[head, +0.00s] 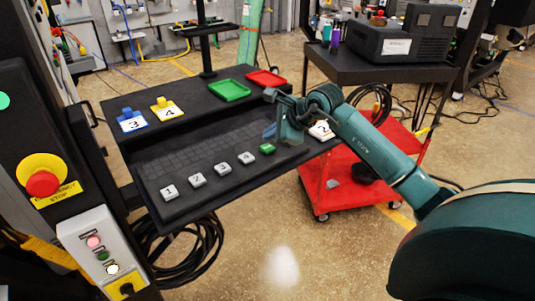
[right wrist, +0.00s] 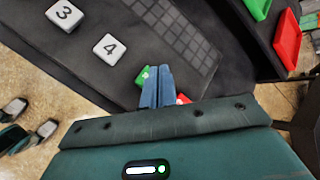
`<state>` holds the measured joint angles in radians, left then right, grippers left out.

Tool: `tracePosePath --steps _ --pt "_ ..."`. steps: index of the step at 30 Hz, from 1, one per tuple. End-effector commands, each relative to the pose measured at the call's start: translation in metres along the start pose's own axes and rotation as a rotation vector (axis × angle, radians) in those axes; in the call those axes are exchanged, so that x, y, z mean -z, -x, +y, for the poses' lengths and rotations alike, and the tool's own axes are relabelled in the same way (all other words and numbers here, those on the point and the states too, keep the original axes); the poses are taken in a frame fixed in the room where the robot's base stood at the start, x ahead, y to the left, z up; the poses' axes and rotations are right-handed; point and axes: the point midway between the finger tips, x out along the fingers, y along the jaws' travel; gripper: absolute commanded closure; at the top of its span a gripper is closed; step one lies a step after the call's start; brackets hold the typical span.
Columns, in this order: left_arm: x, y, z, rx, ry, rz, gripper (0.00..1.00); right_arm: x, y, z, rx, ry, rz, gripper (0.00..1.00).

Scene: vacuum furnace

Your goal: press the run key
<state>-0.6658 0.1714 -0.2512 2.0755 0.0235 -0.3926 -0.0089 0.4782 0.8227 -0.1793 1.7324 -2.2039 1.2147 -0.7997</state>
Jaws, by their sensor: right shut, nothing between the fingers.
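The green key (head: 267,149), which fits the run key, sits on the dark console at the right end of the row of numbered keys. It also shows in the right wrist view (right wrist: 142,76), partly hidden by my fingers; its mark is too small to read. My right gripper (head: 270,130) is shut and empty, its blue fingers together just beside the green key. In the right wrist view the fingertips (right wrist: 158,71) overlap the key's right edge; I cannot tell whether they touch it. My left gripper is not in view.
Grey keys 1 (head: 169,192) to 4 (head: 246,157) lie left of the green key. A red key (right wrist: 183,99) lies right, partly hidden. Green (head: 230,90) and red (head: 266,77) trays sit behind. An emergency stop (head: 42,183) and button box (head: 101,256) stand at left.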

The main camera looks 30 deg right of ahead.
Motion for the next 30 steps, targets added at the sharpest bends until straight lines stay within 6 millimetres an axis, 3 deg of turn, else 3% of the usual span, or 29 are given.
tracePosePath --steps 11,30 --pt "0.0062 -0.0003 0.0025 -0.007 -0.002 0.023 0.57 0.0032 -0.0042 0.0032 0.000 -0.001 0.000 1.00" --pt "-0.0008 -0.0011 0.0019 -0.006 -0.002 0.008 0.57 0.0032 -0.0041 0.0031 0.000 -0.001 0.000 1.00"
